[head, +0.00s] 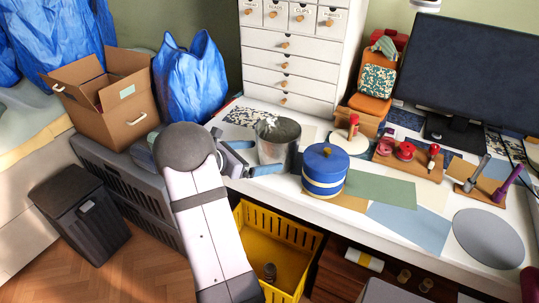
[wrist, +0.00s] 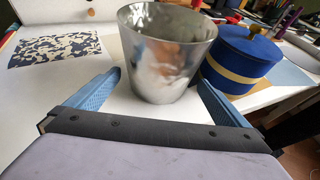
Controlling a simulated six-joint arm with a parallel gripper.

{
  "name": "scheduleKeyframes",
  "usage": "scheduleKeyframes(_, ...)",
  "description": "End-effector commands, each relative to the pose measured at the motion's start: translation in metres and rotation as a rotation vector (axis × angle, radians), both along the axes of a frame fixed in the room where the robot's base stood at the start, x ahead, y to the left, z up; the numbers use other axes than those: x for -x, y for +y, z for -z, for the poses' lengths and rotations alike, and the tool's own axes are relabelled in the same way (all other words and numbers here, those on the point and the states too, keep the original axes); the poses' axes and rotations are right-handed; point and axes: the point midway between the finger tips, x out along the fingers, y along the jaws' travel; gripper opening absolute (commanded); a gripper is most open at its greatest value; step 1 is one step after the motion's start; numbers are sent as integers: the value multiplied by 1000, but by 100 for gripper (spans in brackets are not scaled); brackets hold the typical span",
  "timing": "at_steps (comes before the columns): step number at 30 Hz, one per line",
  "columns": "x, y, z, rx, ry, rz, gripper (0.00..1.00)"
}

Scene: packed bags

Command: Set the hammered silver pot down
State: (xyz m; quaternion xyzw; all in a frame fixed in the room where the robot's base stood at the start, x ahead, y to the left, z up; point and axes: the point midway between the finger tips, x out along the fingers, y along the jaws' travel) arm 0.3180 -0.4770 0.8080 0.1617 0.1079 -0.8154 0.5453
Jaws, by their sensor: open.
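The hammered silver pot (head: 279,147) stands upright on the white desk near its front left part. In the wrist view the pot (wrist: 165,60) is straight ahead, between and slightly beyond the blue fingertips. My gripper (head: 258,158) is open, with one finger on each side of the pot. In the wrist view my gripper (wrist: 160,88) shows clear gaps between its fingers and the pot wall. The pot's base appears to rest on the desk.
A blue round box (head: 325,174) with a gold knob stands close to the pot's right. A patterned sheet (wrist: 55,48) lies to the left. White drawers (head: 291,60) rise behind. A yellow crate (head: 270,245) is below the desk's front edge.

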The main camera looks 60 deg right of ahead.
Motion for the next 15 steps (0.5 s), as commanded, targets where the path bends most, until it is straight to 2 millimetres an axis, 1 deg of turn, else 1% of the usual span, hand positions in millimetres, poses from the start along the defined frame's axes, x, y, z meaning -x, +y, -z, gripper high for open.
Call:
scheduleKeyframes(1, -5, 9, -4, 1, -1, -4, 100)
scheduleKeyframes(6, -14, 31, -14, 1, -1, -4, 100)
scheduleKeyframes(9, -18, 41, -18, 0, -1, -2, 100)
scheduleKeyframes(15, -21, 51, -22, -1, 0, 0, 100)
